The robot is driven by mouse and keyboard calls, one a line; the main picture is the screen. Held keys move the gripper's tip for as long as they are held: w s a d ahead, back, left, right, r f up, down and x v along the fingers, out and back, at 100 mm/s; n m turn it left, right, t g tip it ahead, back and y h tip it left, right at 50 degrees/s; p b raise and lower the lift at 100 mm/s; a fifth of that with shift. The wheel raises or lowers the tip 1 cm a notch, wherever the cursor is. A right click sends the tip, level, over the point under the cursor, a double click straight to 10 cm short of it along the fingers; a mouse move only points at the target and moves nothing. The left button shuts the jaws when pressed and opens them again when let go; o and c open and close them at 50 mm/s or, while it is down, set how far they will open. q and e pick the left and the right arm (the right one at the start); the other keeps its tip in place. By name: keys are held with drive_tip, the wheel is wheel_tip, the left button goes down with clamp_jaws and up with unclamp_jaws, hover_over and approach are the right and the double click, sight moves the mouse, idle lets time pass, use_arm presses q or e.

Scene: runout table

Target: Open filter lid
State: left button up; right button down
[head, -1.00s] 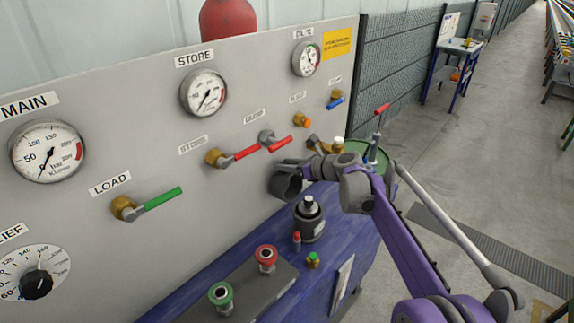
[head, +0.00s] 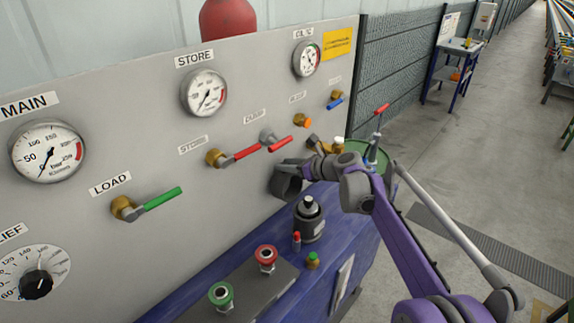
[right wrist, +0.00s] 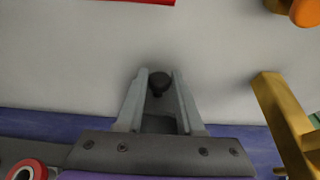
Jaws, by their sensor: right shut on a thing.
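My right gripper (head: 287,178) reaches in from the right to the grey panel. In the right wrist view its two pale fingers (right wrist: 160,88) point at the panel, shut on a small dark round knob (right wrist: 159,82) between their tips. In the head view a dark grey rounded piece (head: 284,187) sits at the end of my right arm, against the panel; it hides the fingertips and the knob. I cannot tell from this whether a lid stands open or closed. My left gripper is not in view.
Red valve handles (head: 246,153) and a green one (head: 163,198) stick out of the panel. A brass fitting (right wrist: 279,108) is close right of my fingers.

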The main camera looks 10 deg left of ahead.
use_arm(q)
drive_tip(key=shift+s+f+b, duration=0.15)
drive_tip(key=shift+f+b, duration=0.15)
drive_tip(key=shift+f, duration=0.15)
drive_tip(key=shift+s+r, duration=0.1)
use_arm(e)
drive_tip(key=shift+s+d+r, duration=0.2)
drive_tip(key=shift+s+d, duration=0.75)
drive_tip(key=shift+d, duration=0.25)
drive_tip(key=c, duration=0.5)
unclamp_jaws()
drive_tip(key=shift+w, duration=0.15)
drive_tip(key=shift+c, duration=0.2)
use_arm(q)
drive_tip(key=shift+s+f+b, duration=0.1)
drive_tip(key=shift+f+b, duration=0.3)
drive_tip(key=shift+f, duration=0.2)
use_arm(e)
drive_tip(key=v, duration=1)
drive_tip(key=shift+s+d, duration=0.3)
drive_tip(key=shift+r, duration=0.1)
